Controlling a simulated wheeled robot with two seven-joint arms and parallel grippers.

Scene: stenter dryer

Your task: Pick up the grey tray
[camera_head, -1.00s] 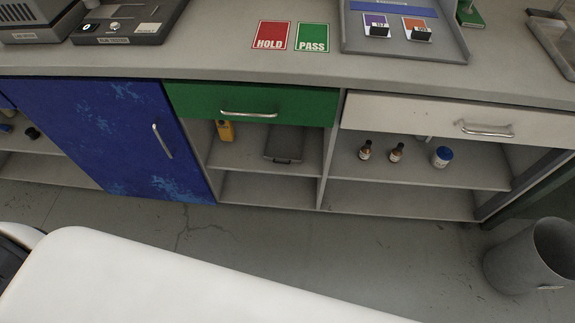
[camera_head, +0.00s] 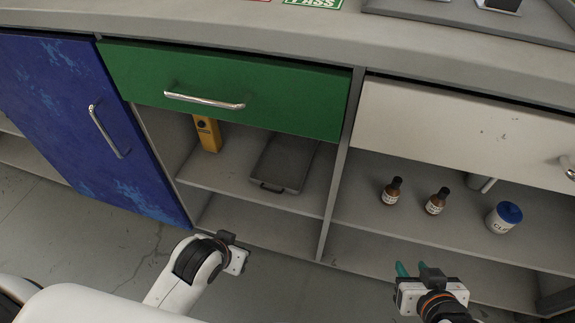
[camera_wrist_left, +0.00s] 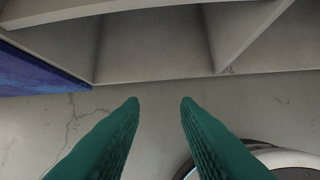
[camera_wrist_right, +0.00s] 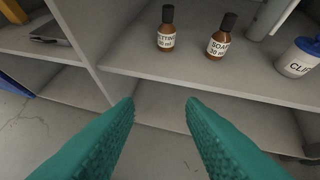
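The grey tray (camera_head: 284,162) is a dark, shallow rectangle with a small handle at its front edge. It lies flat on the upper shelf under the green drawer. Part of it shows at the upper left of the right wrist view (camera_wrist_right: 48,33). My left gripper (camera_wrist_left: 160,103) is open and empty, low in front of the shelves; in the head view its fingers are hidden. My right gripper (camera_head: 412,268) is open and empty, to the right of the tray and below the bottles. Neither gripper touches the tray.
A yellow device (camera_head: 207,133) stands left of the tray. A vertical divider (camera_head: 340,165) separates it from two brown bottles (camera_head: 392,190) and a blue-lidded jar (camera_head: 503,218). The green drawer (camera_head: 225,85) and the blue door (camera_head: 85,120) are shut. Bare floor lies in front.

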